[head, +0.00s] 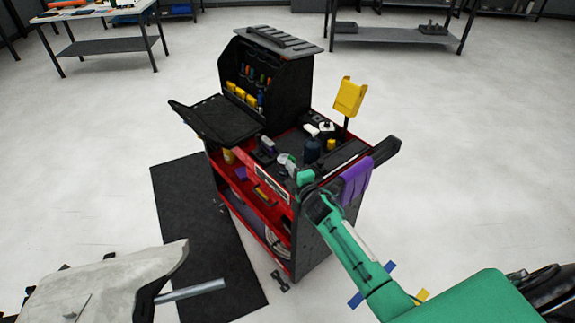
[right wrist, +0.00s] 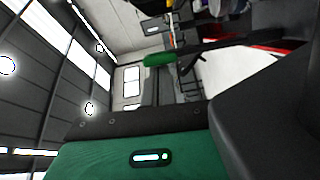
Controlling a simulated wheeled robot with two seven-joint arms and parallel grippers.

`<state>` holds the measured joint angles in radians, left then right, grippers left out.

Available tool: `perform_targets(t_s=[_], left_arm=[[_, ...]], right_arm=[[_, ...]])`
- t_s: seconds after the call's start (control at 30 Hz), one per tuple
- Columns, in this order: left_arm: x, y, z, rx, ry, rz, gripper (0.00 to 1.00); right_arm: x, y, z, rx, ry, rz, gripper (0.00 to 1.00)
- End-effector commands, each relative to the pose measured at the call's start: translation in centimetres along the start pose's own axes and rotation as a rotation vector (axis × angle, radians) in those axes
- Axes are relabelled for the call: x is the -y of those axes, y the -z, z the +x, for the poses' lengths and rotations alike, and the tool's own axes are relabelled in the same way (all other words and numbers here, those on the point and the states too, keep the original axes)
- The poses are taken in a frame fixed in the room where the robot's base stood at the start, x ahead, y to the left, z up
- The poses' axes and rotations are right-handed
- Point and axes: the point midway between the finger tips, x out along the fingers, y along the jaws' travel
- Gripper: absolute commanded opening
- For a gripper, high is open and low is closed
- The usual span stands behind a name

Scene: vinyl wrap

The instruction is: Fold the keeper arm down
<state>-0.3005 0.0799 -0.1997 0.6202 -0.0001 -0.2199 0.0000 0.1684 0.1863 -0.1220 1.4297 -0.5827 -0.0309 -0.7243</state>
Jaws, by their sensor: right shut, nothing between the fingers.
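In the right wrist view a thin dark bar with a green end (right wrist: 158,60) sticks out to the left from the cart side; it may be the keeper arm. In the head view a small green piece (head: 305,178) sits at the tool cart's near corner, close to my right gripper; I cannot tell if it is the same part. My right gripper (head: 318,203) is shut and empty beside the cart's near right corner, and its fingertips are hard to make out. I cannot tell whether it touches the green piece. My left gripper is not in view.
The red and black tool cart (head: 268,190) has a raised black lid, bottles and a yellow holder (head: 350,97) on a post. A purple cloth (head: 356,180) hangs at its right. A grey panel (head: 110,287) fills the lower left. A dark mat (head: 190,220) lies left of the cart.

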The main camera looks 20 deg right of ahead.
Motion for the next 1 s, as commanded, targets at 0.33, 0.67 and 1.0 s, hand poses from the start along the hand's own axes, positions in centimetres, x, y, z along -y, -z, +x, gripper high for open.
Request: perform_targets(t_s=[0.33, 0.67, 1.0], left_arm=[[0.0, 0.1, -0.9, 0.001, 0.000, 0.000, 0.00], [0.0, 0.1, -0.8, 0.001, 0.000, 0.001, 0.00], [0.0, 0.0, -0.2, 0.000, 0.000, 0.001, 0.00]], right_arm=[[-0.1, -0.5, 0.1, -0.001, 0.014, 0.058, 0.00], [-0.1, -0.5, 0.1, -0.001, 0.014, 0.057, 0.00], [0.1, -0.6, -2.3, -0.001, 0.015, 0.054, 0.00]])
